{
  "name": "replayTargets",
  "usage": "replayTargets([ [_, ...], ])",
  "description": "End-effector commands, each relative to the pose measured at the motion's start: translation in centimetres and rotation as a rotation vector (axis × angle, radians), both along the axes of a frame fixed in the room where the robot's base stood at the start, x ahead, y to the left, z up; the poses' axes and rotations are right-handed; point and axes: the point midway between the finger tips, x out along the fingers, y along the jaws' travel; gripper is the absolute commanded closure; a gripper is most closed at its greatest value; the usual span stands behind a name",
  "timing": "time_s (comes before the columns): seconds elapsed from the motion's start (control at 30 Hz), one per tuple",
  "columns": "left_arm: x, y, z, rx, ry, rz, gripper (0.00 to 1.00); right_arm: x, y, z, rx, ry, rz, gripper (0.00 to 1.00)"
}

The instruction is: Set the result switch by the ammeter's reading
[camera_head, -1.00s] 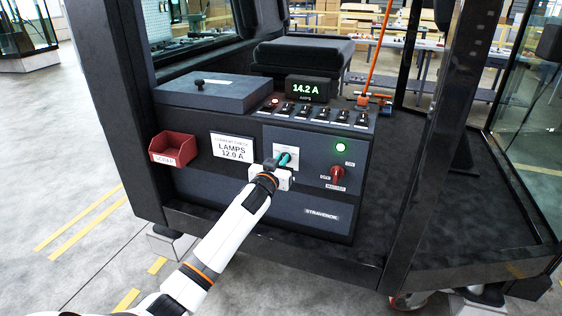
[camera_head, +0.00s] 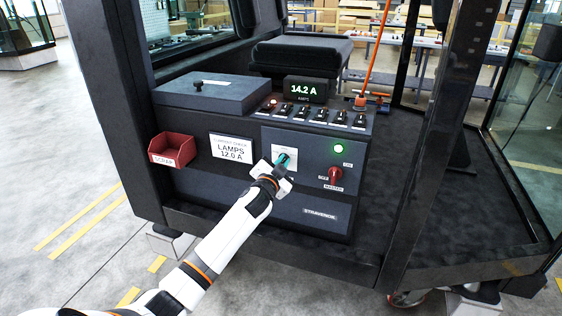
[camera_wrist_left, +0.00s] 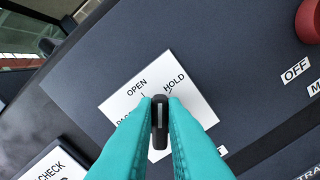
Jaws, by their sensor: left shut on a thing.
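The ammeter (camera_head: 306,90) on top of the console reads 14.2 A in green. A white card (camera_head: 232,150) on the front reads "LAMPS 12.0 A". The result switch is a black knob with a pale line (camera_wrist_left: 160,125) on a white label plate (camera_wrist_left: 122,102); OPEN, HOLD and a partly covered PASS can be read. The line points between the OPEN and HOLD words in the left wrist view. My left gripper (camera_head: 284,161) is shut on this knob, its teal fingers (camera_wrist_left: 160,104) on either side. The lower plate is hidden. My right gripper is out of view.
A red master switch (camera_head: 335,175) sits right of the result switch, below a lit green lamp (camera_head: 338,149). A red scrap bin (camera_head: 173,149) hangs at the left. Several toggles (camera_head: 304,112) line the console top, with one red lamp (camera_head: 273,102) lit.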

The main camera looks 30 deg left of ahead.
Motion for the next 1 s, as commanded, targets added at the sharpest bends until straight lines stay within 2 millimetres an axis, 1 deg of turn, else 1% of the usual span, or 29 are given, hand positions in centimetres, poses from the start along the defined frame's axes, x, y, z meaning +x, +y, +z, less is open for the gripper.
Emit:
replayTargets([
  [0.2,0.03,-0.15,-0.19,0.172,0.043,-0.001,1.0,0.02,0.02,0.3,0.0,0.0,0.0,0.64],
  [0.5,0.05,-0.27,-0.39,0.329,0.081,0.0,1.0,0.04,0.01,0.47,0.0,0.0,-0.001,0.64],
  [0.7,0.06,-0.33,-0.46,0.376,0.092,-0.001,1.0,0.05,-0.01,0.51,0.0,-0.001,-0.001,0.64],
  [1.0,0.06,-0.35,-0.52,0.392,0.096,-0.001,1.0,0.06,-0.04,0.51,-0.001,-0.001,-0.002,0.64],
])
